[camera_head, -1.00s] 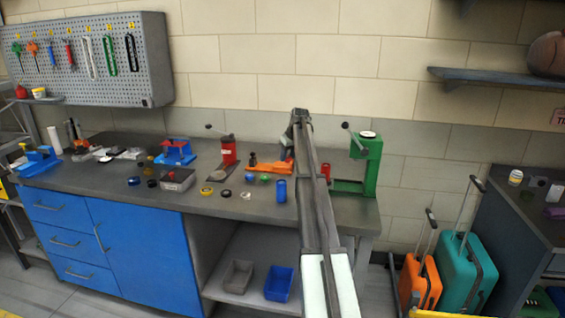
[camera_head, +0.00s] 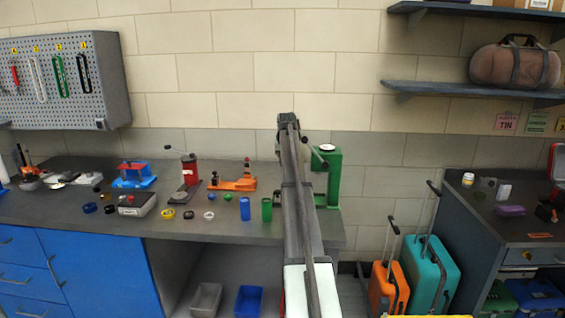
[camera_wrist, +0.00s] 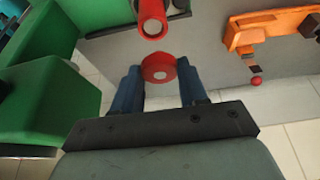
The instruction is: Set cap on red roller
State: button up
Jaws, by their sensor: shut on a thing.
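In the wrist view, my gripper (camera_wrist: 160,72) is shut on a round red cap (camera_wrist: 159,68), held between its two blue fingertips. A red roller (camera_wrist: 152,26) shows just beyond the cap, its pale round end towards the camera. The cap looks close below the roller in the picture; I cannot tell whether they touch. In the head view my arm reaches over the bench beside the green press, and it hides the gripper, the cap and the red roller.
The green press (camera_head: 328,180) stands close on the arm's right. Blue (camera_head: 245,208) and green (camera_head: 266,210) cylinders stand near the bench's front edge. An orange fixture (camera_head: 235,184) and a red press (camera_head: 189,172) stand further left, with several small rings and caps in front.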

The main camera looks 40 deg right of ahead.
jog(key=shift+s+d+m+g, duration=0.1)
jog(key=shift+m+g, duration=0.4)
jog(key=shift+m, duration=0.9)
jog(key=shift+h, duration=0.3)
jog(key=shift+f, duration=0.15)
jog(key=shift+f, duration=1.95)
jog(key=shift+f, duration=0.55)
jog(key=o, duration=1.1)
